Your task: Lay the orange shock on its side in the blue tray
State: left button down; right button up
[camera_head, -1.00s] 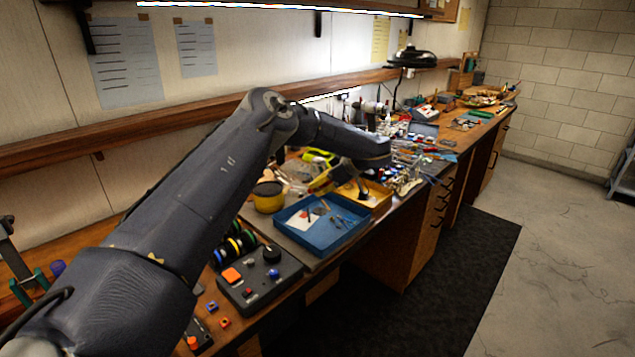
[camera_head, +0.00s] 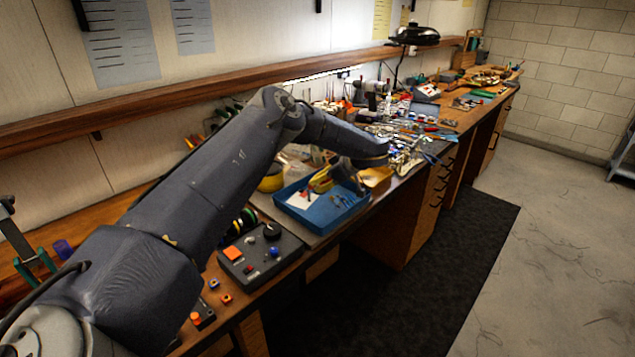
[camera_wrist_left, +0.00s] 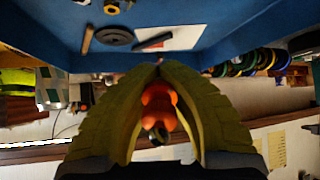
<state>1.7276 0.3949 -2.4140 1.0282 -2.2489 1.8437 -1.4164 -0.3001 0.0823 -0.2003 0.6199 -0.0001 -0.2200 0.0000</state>
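The blue tray (camera_head: 333,226) lies on the bench with small parts and a white-and-red card inside. Its blue wall and floor fill the top of the left wrist view (camera_wrist_left: 235,22). My left gripper (camera_head: 316,186), with yellow fingers, hangs over the tray's far part. In the left wrist view its fingers (camera_wrist_left: 158,70) curve around the orange shock (camera_wrist_left: 159,105), with their tips close together. The shock is held between the fingers, apart from the tray floor as far as I can tell. It is not clearly seen in the head view. My right gripper is out of view.
A dark control box (camera_head: 262,255) with knobs sits nearer. Wheels stand behind the box. Tools crowd the bench farther right.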

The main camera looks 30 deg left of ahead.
pick_arm(q)
jog(key=c, duration=2.1)
grip_release()
jog(key=shift+c, duration=0.2)
jog(key=o, duration=0.6)
jog(key=shift+v, duration=6)
